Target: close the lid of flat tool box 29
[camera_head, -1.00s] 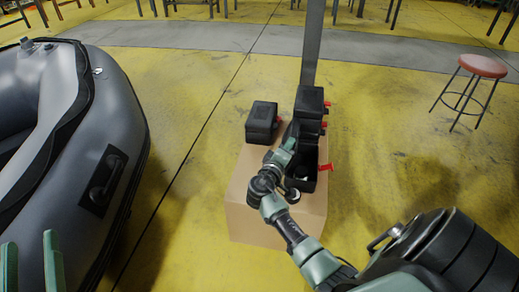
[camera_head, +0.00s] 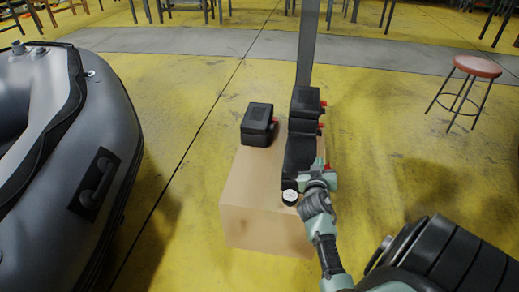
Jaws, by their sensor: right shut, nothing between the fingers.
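A black tool box (camera_head: 299,157) lies at the front of the right-hand row on the cardboard box; its lid looks down, with a flat dark top. I cannot read a number on it, so I cannot confirm that it is box 29. My right gripper (camera_head: 319,164) is shut and empty at the right front edge of this box; I cannot tell whether it touches. The gripper and wrist hide the box's front right corner. My left gripper is out of view.
A round white-faced gauge (camera_head: 290,197) sits on the cardboard box (camera_head: 262,222) near its front edge. Another black case (camera_head: 257,124) stands at the back left, and a taller one (camera_head: 306,101) behind the tool box. A grey boat (camera_head: 105,130) is left; a red stool (camera_head: 477,67) is right.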

